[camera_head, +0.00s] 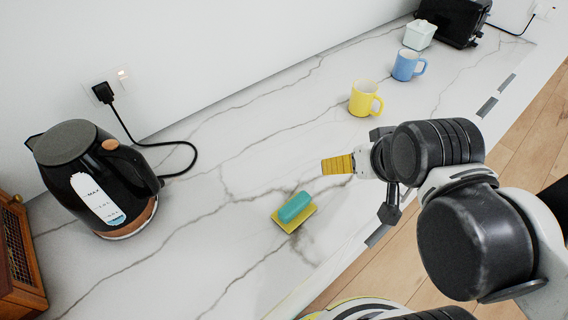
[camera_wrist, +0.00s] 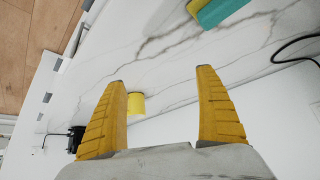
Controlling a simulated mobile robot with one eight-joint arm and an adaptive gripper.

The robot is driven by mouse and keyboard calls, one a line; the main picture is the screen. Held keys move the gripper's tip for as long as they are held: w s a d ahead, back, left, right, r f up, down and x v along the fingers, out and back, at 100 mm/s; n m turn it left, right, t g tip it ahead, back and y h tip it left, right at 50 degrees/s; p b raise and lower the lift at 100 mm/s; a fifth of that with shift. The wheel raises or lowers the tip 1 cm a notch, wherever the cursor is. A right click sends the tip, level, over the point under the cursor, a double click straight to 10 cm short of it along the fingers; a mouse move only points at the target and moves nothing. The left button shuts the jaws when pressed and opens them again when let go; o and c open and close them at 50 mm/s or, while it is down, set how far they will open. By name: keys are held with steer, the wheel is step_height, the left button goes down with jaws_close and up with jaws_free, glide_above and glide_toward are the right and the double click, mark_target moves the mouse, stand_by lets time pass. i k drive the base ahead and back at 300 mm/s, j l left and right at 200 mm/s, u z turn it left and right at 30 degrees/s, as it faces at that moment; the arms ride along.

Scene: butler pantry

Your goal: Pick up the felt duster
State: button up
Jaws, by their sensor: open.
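The felt duster, a teal block on a yellow pad (camera_head: 295,211), lies on the white marble counter (camera_head: 225,240) in the head view. In the wrist view part of the duster (camera_wrist: 222,10) shows at the top edge, cut off by the frame. My gripper (camera_head: 338,165) is above the counter, to the upper right of the duster in the head view. In the wrist view its two yellow fingers (camera_wrist: 162,75) are spread wide with nothing between them in their grasp. The gripper is apart from the duster.
A black kettle (camera_head: 85,175) stands at the left, its cord running to a wall socket. A wooden box (camera_head: 18,262) is at the far left. A yellow mug (camera_head: 362,99), a blue mug (camera_head: 405,65), a white container (camera_head: 419,35) and a black appliance (camera_head: 455,20) stand towards the back right.

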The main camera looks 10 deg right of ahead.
mark_target(298, 208)
steer(key=k+l+u, duration=0.1)
steer(key=k+u, duration=0.15)
steer(key=k, duration=0.4)
steer(key=k+u, duration=0.25)
steer(key=k, duration=0.45)
